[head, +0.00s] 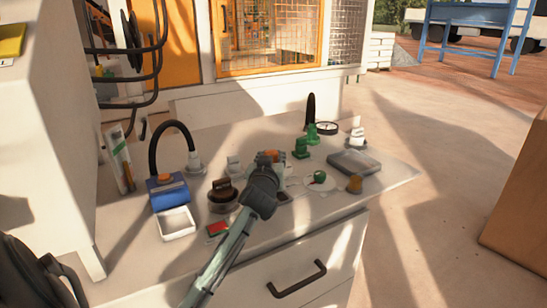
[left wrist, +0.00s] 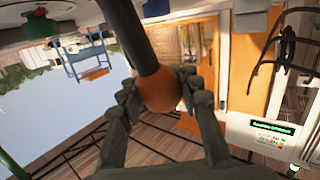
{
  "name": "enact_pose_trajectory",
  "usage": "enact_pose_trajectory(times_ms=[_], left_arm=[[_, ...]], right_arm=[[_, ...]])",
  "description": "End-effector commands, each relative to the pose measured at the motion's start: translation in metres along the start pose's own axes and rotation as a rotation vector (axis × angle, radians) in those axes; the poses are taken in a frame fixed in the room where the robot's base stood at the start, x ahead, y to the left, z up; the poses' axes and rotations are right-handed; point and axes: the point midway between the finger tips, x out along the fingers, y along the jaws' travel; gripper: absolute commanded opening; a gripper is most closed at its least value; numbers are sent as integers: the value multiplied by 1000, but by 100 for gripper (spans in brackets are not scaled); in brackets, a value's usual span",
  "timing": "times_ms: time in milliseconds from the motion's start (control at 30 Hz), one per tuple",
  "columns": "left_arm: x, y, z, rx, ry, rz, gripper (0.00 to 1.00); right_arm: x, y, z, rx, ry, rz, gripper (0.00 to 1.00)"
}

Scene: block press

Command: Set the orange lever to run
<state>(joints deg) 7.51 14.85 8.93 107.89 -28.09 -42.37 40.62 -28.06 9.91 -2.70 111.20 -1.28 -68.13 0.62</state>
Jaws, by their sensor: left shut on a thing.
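The orange lever (left wrist: 158,92) shows in the left wrist view as a round orange knob on a dark rod. My left gripper (left wrist: 160,86) has its two dark fingers closed on either side of the knob. In the head view, my left gripper (head: 267,158) is over the middle of the bench and hides most of the lever. The lever's base and any run marking cannot be made out. My right gripper is not in view.
On the white bench (head: 395,180) stand a blue box (head: 168,196), a white tray (head: 176,225) and a dark round part (head: 223,203) at left. A green valve (head: 301,148), a gauge (head: 326,128) and a grey tray (head: 353,164) are at right. Open floor lies beyond.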

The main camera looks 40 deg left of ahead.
Motion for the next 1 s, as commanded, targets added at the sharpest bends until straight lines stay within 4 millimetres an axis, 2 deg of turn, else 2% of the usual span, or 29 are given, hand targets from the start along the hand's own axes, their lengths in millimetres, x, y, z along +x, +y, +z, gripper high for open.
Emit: enact_pose_trajectory(times_ms=[33, 267, 300, 500, 833, 1000], left_arm=[[1, -8, 4, 8, -9, -18, 0], [1, -9, 5, 9, -10, -19, 0], [1, -9, 5, 9, -10, -19, 31], [1, -7, 5, 6, -10, -15, 56], [-2, -4, 3, 2, -6, -8, 56], [-23, -3, 4, 1, -7, -7, 56]], right_arm=[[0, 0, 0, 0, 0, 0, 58], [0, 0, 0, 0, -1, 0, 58], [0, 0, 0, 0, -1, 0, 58], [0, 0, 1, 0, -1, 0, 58], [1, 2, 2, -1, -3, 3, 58], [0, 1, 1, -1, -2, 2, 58]])
